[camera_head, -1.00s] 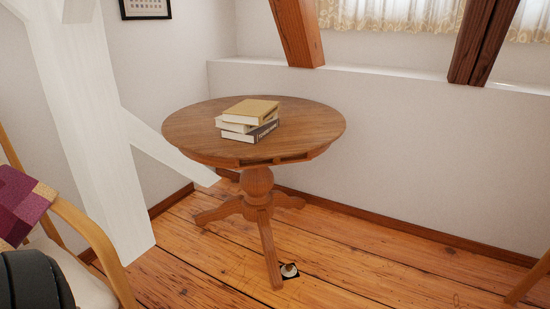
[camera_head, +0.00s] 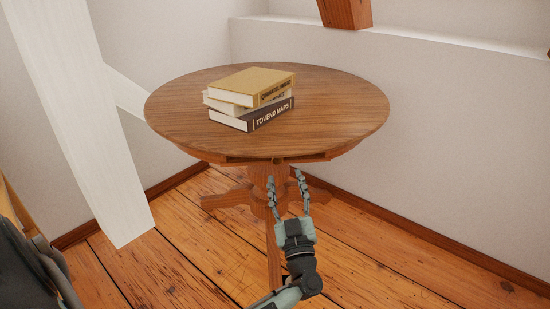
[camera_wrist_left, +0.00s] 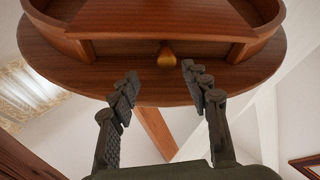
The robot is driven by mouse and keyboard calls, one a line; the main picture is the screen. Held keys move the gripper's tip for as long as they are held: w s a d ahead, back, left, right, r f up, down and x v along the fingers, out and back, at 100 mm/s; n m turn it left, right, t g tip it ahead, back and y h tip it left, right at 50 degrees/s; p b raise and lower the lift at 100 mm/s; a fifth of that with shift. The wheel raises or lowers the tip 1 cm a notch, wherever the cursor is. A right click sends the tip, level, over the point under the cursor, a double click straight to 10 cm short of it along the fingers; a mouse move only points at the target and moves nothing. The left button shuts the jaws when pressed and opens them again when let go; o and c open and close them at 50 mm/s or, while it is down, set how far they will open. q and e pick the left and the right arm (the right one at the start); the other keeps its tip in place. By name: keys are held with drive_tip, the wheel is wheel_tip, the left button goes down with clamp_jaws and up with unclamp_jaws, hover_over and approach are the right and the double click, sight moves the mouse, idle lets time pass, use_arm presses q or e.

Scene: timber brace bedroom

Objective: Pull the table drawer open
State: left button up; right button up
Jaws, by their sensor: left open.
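The round wooden table (camera_head: 340,110) stands in the middle of the head view. In the left wrist view the knob (camera_wrist_left: 168,57) shows just beyond and between the fingertips. My left gripper (camera_head: 285,180) is open and empty, in front of and slightly below the knob. Its two fingers (camera_wrist_left: 160,73) point at the knob, one to each side, without visible contact. How far the drawer sits out is hard to tell. My right gripper is not in view.
Several stacked books (camera_head: 250,98) lie on the tabletop. A white timber brace (camera_head: 85,120) stands at the left. A white wall ledge (camera_head: 420,60) runs behind the table. The plank floor (camera_head: 400,255) at the front right is clear.

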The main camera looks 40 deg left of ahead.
sight(278, 162)
use_arm(q)
drive_tip(key=shift+n+g+y, duration=0.3)
drive_tip(key=shift+g+y, duration=0.1)
drive_tip(key=shift+g, duration=0.1)
drive_tip(key=shift+a+x, duration=0.2)
drive_tip(key=shift+x, duration=3.75)
drive_tip(key=shift+s, duration=0.2)
clamp_jaws()
